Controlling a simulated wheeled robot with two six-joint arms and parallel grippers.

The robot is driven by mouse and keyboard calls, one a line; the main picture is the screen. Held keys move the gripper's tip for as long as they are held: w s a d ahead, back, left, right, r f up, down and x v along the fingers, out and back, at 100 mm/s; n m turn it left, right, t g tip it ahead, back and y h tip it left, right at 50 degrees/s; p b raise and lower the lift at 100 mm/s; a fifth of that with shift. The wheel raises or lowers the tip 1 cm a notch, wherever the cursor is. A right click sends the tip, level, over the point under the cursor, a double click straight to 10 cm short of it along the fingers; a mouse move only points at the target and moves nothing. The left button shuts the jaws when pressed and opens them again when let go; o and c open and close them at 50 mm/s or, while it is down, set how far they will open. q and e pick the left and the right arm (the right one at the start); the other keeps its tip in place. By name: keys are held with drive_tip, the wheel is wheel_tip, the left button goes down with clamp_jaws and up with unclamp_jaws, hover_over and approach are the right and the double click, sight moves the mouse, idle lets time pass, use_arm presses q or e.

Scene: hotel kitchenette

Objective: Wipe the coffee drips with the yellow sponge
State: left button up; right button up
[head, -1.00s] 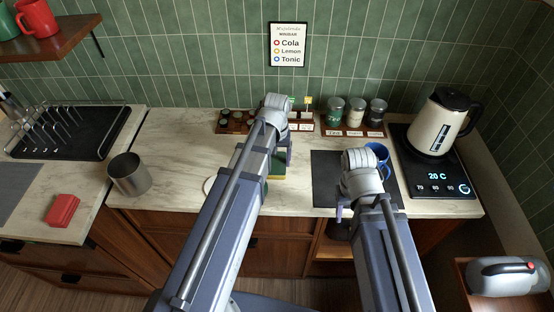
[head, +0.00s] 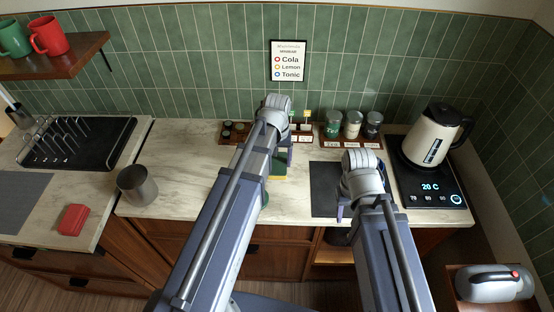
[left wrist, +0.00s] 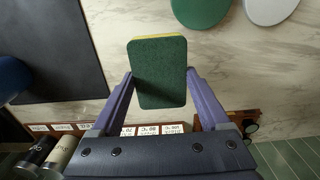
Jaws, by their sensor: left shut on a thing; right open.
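My left gripper (left wrist: 160,85) is shut on the yellow sponge (left wrist: 159,72), whose dark green scouring side faces the left wrist camera and whose yellow edge shows along the top. In the head view the sponge (head: 279,179) shows just right of my left forearm, over the counter's middle. I cannot tell whether it touches the counter. My right gripper (head: 341,212) is open and empty over the front of the dark mat. No coffee drips can be made out in these frames; my left arm covers part of the counter.
A green round item (left wrist: 201,8) and a white one (left wrist: 270,8) lie near the sponge. A blue mug (left wrist: 12,78) is by the dark mat (head: 325,180). A labelled rack with jars (head: 352,125) stands behind, a kettle (head: 435,135) right, a metal cup (head: 137,186) left.

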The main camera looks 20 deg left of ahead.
use_arm(q)
drive_tip(key=shift+r, duration=0.1)
wheel_tip(320, 180, up, 3)
drive_tip(key=p, duration=0.3)
idle(0.4)
